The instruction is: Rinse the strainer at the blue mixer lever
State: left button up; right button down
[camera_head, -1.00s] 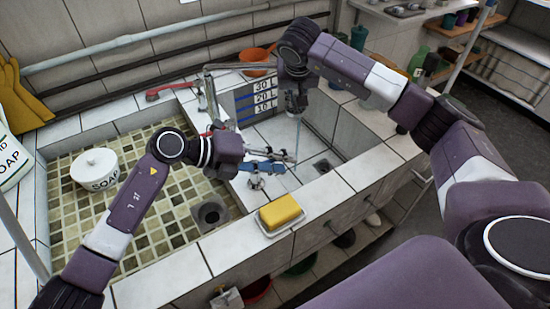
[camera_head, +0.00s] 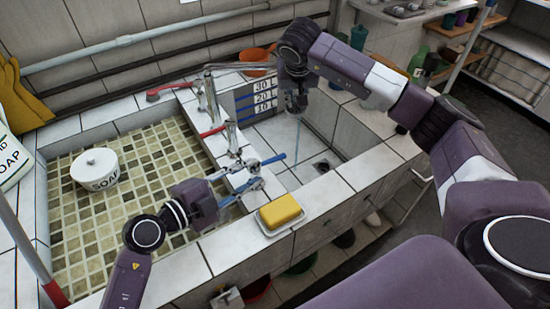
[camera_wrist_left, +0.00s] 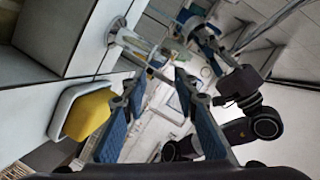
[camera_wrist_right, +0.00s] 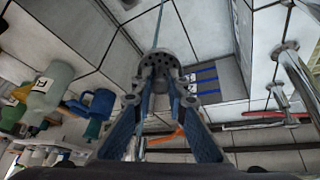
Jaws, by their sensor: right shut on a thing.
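The strainer (camera_wrist_right: 168,66) is a round grey perforated piece in the right wrist view. My right gripper (camera_wrist_right: 160,102) is shut on it, and in the head view it (camera_head: 295,98) is under the spout end, above the right basin. A thin water stream (camera_head: 297,130) falls below it. The blue mixer lever (camera_head: 270,159) sticks out to the right from the chrome fitting on the divider. My left gripper (camera_head: 244,178) is open, its blue-padded fingers close to the lever fitting. In the left wrist view nothing is clearly clamped between its fingers (camera_wrist_left: 157,82).
A red lever (camera_head: 213,131) is behind the blue one. A yellow sponge (camera_head: 280,211) lies in a dish on the front ledge. A white soap bowl (camera_head: 95,168) stands in the left, tiled basin. The right basin (camera_head: 335,140) has a drain and level marks.

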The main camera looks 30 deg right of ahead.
aim_at(269, 163)
pick_arm(q)
jog(key=x, duration=0.9)
jog(key=shift+d, duration=0.2)
grip_shut()
jog(key=shift+w, duration=0.1)
